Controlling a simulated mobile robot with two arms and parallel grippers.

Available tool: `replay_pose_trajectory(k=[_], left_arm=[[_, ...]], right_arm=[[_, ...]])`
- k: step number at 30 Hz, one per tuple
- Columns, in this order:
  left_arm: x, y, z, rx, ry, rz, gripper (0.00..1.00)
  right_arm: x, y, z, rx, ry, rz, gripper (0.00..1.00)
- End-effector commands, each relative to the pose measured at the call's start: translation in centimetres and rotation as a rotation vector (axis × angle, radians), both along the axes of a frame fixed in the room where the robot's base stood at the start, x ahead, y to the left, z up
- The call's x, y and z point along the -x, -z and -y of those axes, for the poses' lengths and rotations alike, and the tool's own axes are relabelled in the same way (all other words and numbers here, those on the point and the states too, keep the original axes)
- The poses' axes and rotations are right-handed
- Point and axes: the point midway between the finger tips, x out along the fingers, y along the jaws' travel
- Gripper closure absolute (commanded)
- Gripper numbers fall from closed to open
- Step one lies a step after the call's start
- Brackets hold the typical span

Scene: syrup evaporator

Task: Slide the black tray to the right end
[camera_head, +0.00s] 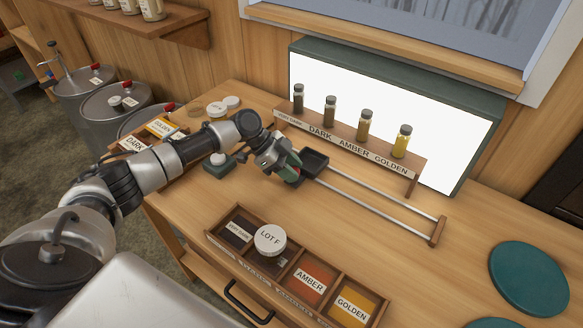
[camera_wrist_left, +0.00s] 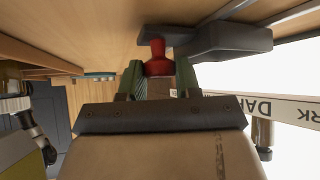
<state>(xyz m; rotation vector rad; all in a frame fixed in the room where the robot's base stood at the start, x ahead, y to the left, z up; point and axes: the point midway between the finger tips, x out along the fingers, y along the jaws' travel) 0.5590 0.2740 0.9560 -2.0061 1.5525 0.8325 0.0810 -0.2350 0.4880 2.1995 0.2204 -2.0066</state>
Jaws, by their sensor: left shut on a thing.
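The small black tray (camera_head: 314,161) sits at the left part of two metal rails (camera_head: 375,192) on the wooden bench. It also shows in the left wrist view (camera_wrist_left: 230,40). The rails run right to a wooden end block (camera_head: 438,231). My left gripper (camera_head: 296,172) is at the tray's near left side. In the left wrist view its green fingers (camera_wrist_left: 158,80) are shut around a red knob (camera_wrist_left: 157,58) that joins the tray's dark handle plate. The arm hides the rails' left end. My right gripper is not in view.
A wooden rack (camera_head: 345,140) with several syrup vials stands behind the rails, before a lit panel (camera_head: 390,100). A compartment box (camera_head: 330,278) with a white LOT F lid (camera_head: 270,240) lies in front. The bench between box and rails is clear. A green disc (camera_head: 528,278) lies far right.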

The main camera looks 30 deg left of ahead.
Motion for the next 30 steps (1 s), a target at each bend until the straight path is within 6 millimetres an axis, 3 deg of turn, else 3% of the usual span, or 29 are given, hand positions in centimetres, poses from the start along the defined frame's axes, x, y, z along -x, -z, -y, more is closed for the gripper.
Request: replay_pose_trajectory(k=[5,11,30], left_arm=[[0.1,-0.1,0.6,0.002,0.001,0.002,1.0],[0.5,-0.2,3.9,0.004,0.006,0.003,1.0],[3.3,-0.4,24.0,0.007,0.005,0.004,1.0]], right_arm=[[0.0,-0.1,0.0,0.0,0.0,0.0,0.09],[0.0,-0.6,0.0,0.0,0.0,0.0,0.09],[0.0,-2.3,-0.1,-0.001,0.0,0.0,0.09]])
